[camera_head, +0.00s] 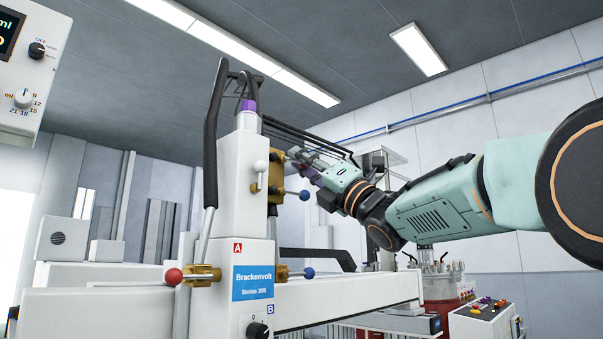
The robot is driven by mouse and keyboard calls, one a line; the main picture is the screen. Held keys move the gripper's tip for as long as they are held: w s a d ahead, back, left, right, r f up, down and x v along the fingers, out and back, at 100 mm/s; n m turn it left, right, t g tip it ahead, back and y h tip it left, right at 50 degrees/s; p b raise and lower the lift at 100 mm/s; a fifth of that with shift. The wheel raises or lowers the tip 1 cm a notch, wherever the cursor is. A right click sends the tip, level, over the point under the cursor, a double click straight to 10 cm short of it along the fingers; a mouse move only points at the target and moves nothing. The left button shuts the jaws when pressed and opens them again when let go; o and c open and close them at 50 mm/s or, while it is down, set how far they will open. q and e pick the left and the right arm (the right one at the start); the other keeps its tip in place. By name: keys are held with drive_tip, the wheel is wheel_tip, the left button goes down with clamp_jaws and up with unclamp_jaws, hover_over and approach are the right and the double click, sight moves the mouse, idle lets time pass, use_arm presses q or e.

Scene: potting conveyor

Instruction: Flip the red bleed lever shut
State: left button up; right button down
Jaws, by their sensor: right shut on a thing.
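The red-balled lever (174,277) is at the lower left of the white Brackenvolt column (240,215). Its red ball points left, about level, from a brass valve (203,274). My right gripper (298,158) comes in from the right, at the column's upper right side, well above and to the right of the red ball. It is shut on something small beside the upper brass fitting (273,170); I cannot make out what. My left gripper is not in view.
Blue-balled levers stick out right of the column, one high (304,195) and one low (308,273). A white-balled lever (260,166) is on its front. A black hose (211,140) runs down its left side. A white beam (350,290) extends right.

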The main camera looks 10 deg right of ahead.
drive_tip(key=shift+f+m+h+b, duration=0.3)
drive_tip(key=shift+m+h+b, duration=0.1)
drive_tip(key=shift+m, duration=0.2)
drive_tip(key=shift+w+t, duration=0.1)
drive_tip(key=shift+t, duration=0.3)
